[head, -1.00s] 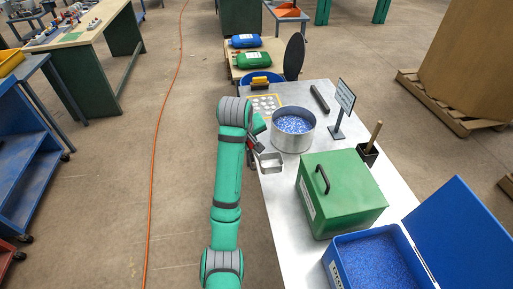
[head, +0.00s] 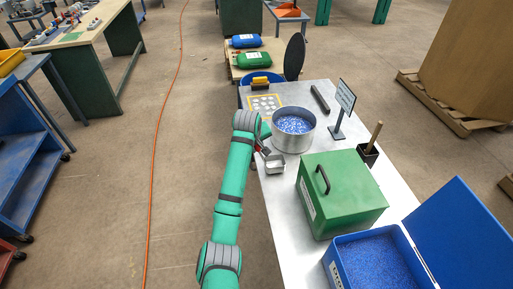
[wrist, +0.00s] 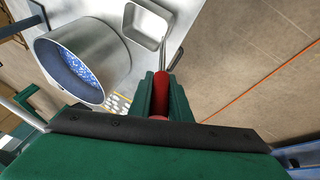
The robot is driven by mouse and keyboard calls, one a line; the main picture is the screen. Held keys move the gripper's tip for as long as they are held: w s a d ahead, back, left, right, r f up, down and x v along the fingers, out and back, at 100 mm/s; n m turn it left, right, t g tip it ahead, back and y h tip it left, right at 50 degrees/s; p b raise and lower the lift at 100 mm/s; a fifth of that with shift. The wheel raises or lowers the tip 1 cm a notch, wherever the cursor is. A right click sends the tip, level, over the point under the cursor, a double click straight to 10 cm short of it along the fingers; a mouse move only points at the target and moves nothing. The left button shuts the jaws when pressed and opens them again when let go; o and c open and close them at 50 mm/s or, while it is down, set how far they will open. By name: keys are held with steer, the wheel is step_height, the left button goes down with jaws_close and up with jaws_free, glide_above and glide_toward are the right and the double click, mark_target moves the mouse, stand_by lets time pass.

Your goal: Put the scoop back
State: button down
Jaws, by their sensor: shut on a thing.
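The scoop (head: 275,165) is a small metal rectangular pan with a red handle. My gripper (head: 261,147) is shut on that handle at the left edge of the metal table (head: 290,194). In the wrist view the red handle sits between the green fingers of my gripper (wrist: 162,97), and the scoop's pan (wrist: 146,26) points away from them. The pan looks empty. I cannot tell whether it touches the tabletop. A round metal pot (head: 292,141) of blue and white pellets stands just beyond the scoop; it also shows in the wrist view (wrist: 105,42).
A green box (head: 345,200) and an open blue bin (head: 375,262) of blue pellets stand nearer. A black holder (head: 368,153) with a wooden-handled tool and a sign (head: 345,98) stand right of the pot. A yellow-edged sheet (head: 281,105) lies beyond it.

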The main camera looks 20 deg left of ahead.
steer(key=shift+f, duration=0.35)
steer(key=c, duration=1.6)
jaws_free()
steer(key=shift+c, duration=0.2)
steer(key=v, duration=1.2)
